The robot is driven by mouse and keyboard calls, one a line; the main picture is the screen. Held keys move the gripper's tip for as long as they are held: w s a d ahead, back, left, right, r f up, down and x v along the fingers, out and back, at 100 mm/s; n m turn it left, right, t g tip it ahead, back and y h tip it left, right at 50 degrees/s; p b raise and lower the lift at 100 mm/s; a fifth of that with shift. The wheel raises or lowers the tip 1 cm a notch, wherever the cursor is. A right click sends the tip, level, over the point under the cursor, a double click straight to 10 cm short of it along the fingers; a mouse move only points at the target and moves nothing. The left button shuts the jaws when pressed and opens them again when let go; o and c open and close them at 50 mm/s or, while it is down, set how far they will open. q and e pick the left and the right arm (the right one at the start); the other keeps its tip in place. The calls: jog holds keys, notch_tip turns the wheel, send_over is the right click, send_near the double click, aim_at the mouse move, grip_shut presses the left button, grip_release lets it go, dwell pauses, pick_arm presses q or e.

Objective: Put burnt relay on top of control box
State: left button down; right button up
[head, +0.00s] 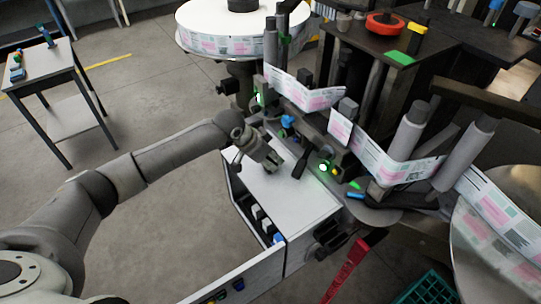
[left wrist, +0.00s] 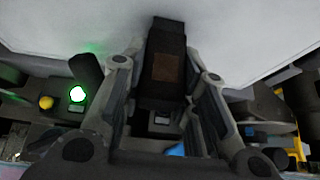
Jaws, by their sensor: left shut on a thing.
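The white control box (head: 295,205) stands in the middle of the head view, with its top clear at the front. My left gripper (head: 271,163) is over the back left part of that top, pointing down. In the left wrist view my left gripper (left wrist: 165,95) is shut on the burnt relay (left wrist: 166,68), a dark block with a brown scorched patch. The white surface (left wrist: 225,40) lies beyond the relay. I cannot tell whether the relay touches it. In the head view the relay is too small to make out. My right gripper is not in view.
The box's left side is open, with several relays (head: 258,213) inside and an open panel (head: 245,278) towards the front. The labelling machine with rollers (head: 405,130) and lit green buttons (head: 323,167) crowds the back and right. A small table (head: 45,65) stands far left.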

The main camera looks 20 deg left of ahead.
pick_arm(q)
jog(key=c, duration=1.1)
grip_release()
jog(key=shift+f, duration=0.15)
jog(key=shift+c, duration=0.2)
jog(key=shift+s+a+r, duration=0.2)
jog(key=shift+r, duration=0.4)
jog(key=b+v, duration=0.2)
jog(key=v, duration=0.9)
